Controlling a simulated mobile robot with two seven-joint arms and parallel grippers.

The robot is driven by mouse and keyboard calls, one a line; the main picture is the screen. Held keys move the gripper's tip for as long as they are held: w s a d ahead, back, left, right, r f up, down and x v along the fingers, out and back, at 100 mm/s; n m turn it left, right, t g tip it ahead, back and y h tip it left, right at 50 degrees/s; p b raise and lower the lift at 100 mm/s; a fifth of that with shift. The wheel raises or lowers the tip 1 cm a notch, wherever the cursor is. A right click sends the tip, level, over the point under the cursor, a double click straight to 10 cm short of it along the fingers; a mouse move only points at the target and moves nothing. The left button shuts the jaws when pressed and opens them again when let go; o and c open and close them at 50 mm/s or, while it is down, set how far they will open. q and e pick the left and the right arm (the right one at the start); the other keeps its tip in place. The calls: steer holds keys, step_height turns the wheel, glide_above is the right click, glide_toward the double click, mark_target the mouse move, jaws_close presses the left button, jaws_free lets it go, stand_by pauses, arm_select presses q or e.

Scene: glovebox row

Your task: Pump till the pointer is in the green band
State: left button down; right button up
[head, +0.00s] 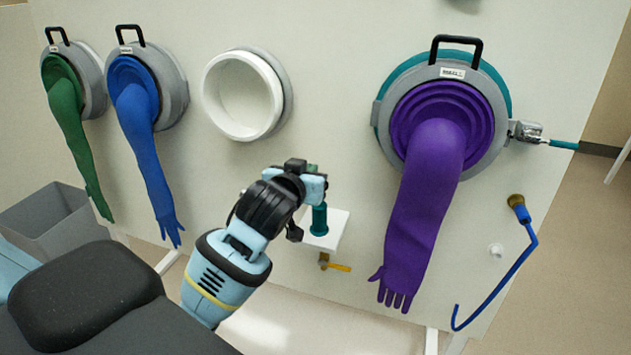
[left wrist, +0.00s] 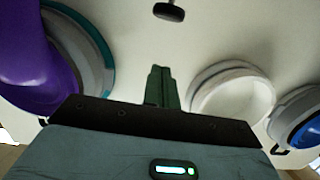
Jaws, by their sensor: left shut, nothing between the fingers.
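My left gripper (head: 313,174) is shut and empty, in front of the wall panel. Its closed dark green fingers (left wrist: 160,87) show in the left wrist view. A dark rounded piece (left wrist: 169,12) at the top of the left wrist view is unclear. No pointer or green band can be made out. My right gripper is not in view.
A purple glove (head: 425,205) hangs from its port at the right. A white open port (head: 240,97), a blue glove (head: 145,150) and a green glove (head: 70,115) are at the left. A yellow-handled valve (head: 337,267) sits below the shelf. A blue hose (head: 515,265) hangs right.

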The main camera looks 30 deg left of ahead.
arm_select(q)
steer(key=w+f, duration=0.3)
steer(key=f, duration=0.2)
steer(key=shift+w+a, duration=0.4)
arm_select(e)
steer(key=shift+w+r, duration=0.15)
